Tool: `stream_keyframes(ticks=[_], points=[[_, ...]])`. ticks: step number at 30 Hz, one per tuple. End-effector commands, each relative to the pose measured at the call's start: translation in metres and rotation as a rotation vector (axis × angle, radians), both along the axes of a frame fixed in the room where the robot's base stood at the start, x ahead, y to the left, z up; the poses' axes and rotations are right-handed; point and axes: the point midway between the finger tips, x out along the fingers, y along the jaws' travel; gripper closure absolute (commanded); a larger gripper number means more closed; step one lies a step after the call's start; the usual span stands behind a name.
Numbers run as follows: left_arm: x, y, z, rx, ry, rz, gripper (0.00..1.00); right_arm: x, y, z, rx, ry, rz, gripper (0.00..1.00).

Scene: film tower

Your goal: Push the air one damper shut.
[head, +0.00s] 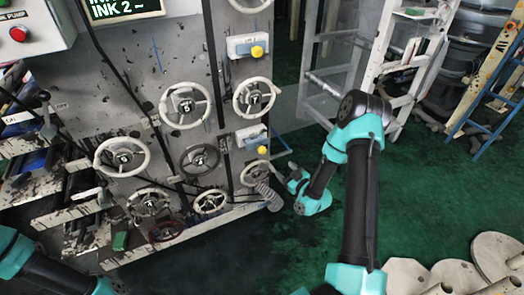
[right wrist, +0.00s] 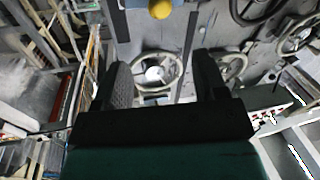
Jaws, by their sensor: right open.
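I cannot tell by a label which part is the air one damper. A small pale handwheel (head: 254,173) sits low at the right edge of the grey panel (head: 90,80), below a yellow knob (head: 262,150). My right gripper (head: 277,184) is open beside this wheel and partly hides it. In the right wrist view, the white-rimmed wheel (right wrist: 158,74) shows between the open fingers (right wrist: 160,85), with the yellow knob (right wrist: 160,9) above. I cannot tell whether a finger touches the wheel. My left arm enters at the lower left; its gripper is out of frame.
More handwheels crowd the panel, including a pale one (head: 185,105) and a dark one (head: 199,160). A second yellow knob (head: 257,52) is higher up. Dirty shelves (head: 50,170) stand left. A white ladder (head: 400,60) stands right, and pale discs (head: 495,258) lie lower right. Green floor (head: 430,190) is clear.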

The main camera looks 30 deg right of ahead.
Motion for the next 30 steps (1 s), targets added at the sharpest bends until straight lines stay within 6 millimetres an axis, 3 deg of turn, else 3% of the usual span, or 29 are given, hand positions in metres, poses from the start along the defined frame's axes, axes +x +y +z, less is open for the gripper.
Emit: stream_keyframes(ticks=[24,30], points=[[0.0,0.0,0.0,0.0,0.0,0.0,1.0,0.132,0.018,0.0,0.0,-0.001,0.001,0.35],[0.0,0.0,0.0,0.0,0.0,0.0,1.0,0.155,0.02,0.0,0.0,0.0,-0.001,0.35]])
